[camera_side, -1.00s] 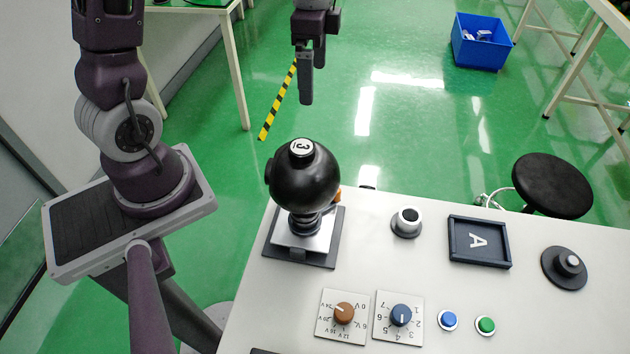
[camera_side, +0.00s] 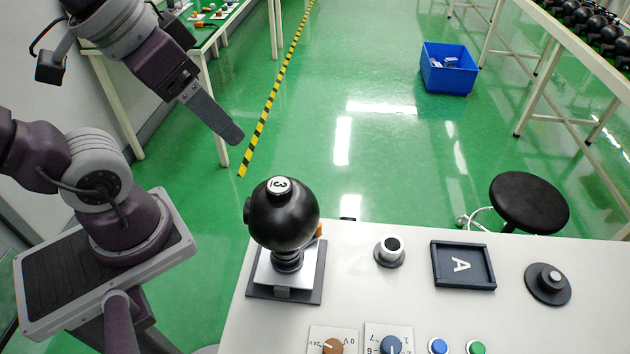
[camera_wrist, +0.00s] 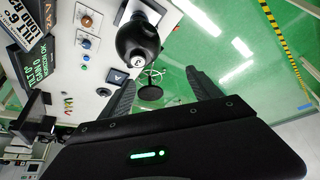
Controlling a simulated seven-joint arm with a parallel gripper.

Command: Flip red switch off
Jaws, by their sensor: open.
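I cannot make out a red switch for certain. In the wrist view, small red, yellow and green parts (camera_wrist: 68,104) stand on the white panel at the left, too small to identify. My gripper (camera_side: 236,134) is tilted down to the right in the side view, above the floor and behind the table, left of the black ball numbered 3 (camera_side: 283,214). In the wrist view my gripper (camera_wrist: 160,77) has its two dark fingers spread apart with nothing between them. It touches nothing on the table.
The white table (camera_side: 410,295) carries a chrome-topped knob (camera_side: 389,251), a framed A plate (camera_side: 463,265), a black round knob (camera_side: 548,283), brown (camera_side: 333,346) and blue (camera_side: 391,345) dials, and blue (camera_side: 438,346) and green (camera_side: 476,347) buttons. A black stool (camera_side: 530,202) stands behind.

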